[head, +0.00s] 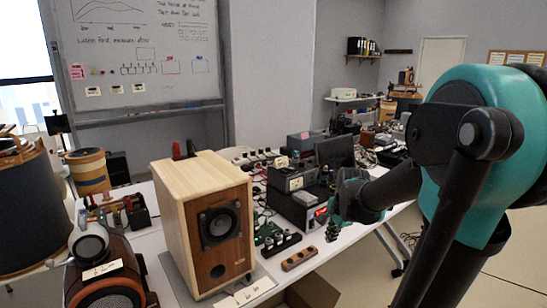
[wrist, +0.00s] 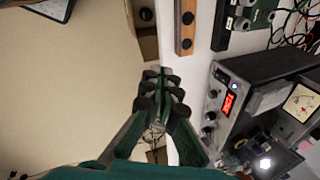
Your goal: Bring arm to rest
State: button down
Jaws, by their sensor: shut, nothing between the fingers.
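My gripper (head: 334,228) hangs over the front edge of the white bench in the head view, to the right of the wooden speaker. In the wrist view my gripper (wrist: 161,88) shows green fingers with dark pads closed together, with nothing between them. My teal and black arm reaches in from the right of the head view. Below the fingertips the wrist view shows the bench edge and the floor.
A wooden speaker (head: 205,225) stands on the bench (head: 330,243). A wooden strip with dark knobs (head: 299,259) lies near the front edge. An instrument with a red display (wrist: 232,103) stands close beside my gripper. Open floor (wrist: 65,80) lies in front of the bench.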

jog(key=s+f+n, duration=0.3)
jog(key=s+n, duration=0.4)
jog(key=s+f+n+h, duration=0.1)
jog(key=s+f+n, duration=0.3)
jog(key=s+n, duration=0.3)
jog(key=shift+s+f+t, duration=0.2)
jog(key=shift+f+t, duration=0.05)
jog(key=shift+t, duration=0.05)
